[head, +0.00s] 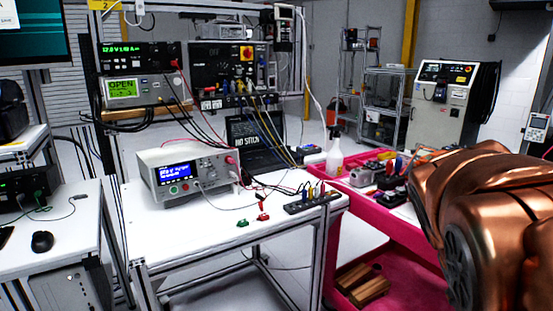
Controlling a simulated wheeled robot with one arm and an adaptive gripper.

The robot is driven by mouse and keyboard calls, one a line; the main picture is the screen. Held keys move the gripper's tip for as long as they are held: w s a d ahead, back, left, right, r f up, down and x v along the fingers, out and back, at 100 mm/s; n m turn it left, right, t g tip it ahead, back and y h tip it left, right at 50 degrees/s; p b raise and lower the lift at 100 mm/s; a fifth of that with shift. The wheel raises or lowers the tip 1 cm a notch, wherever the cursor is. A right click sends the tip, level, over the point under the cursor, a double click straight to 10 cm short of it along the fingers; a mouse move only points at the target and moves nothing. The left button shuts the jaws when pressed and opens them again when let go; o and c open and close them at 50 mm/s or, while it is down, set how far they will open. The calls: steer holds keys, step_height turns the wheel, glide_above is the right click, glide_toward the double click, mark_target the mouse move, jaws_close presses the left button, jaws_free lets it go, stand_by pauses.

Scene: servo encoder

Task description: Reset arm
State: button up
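My copper-coloured arm (480,215) fills the right side of the head view, in front of the pink cart. Its gripper end is not visible, so I cannot see what it holds. A white workbench (190,255) stands in the middle. On it sits a grey bench meter (187,170) with a lit blue display and leads plugged in. A dark connector strip (312,201) lies near the bench's right edge, with several coloured plugs in it. A red clip (263,216) and a green clip (243,223) lie in front of it.
A pink cart (400,236) with tools on top and wooden blocks (362,285) below stands right of the bench. A rack with instruments (139,92) rises behind the bench. A desk with a mouse (42,241) is at left.

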steer(key=s+a+r+n+g+y+p, duration=0.1)
steer(key=s+a+n+g+y+p, duration=0.1)
steer(key=s+a+y+p, duration=0.4)
steer(key=s+a+p, duration=0.4)
steer(key=s+a, duration=0.6)
steer(key=s, duration=0.1)
steer(key=shift+s+a+g, duration=0.25)
steer(key=shift+a+g, duration=0.15)
steer(key=shift+c, duration=0.5)
steer(key=shift+d, duration=0.15)
